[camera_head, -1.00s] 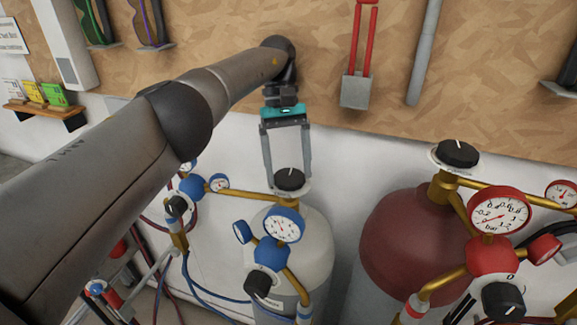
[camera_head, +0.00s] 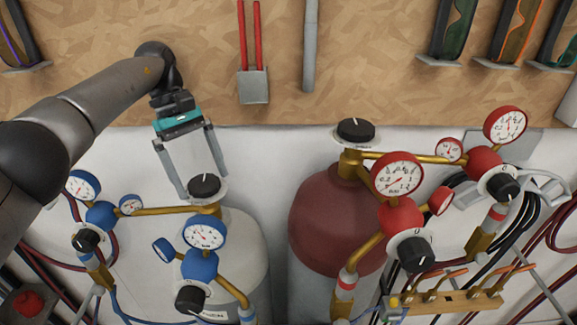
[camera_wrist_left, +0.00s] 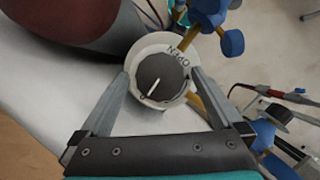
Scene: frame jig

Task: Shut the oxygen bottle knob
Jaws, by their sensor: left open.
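The oxygen bottle knob (camera_head: 204,186) is black with a white pointer line, on top of the pale grey bottle (camera_head: 241,240) with blue gauges. In the left wrist view the knob (camera_wrist_left: 160,77) sits on a white disc (camera_wrist_left: 137,54) with the word OPEN at its edge. My left gripper (camera_head: 203,182) reaches down from above, open, with one finger on each side of the knob. It also shows in the left wrist view (camera_wrist_left: 160,84), with the fingertips close to the knob's sides. I cannot tell whether they touch it. My right gripper is not in view.
A dark red bottle (camera_head: 334,225) with its own black knob (camera_head: 356,131) and red gauges (camera_head: 397,175) stands to the right. Blue gauges (camera_head: 205,234) and brass pipes sit close in front of the oxygen knob. A tool board (camera_head: 200,50) is behind.

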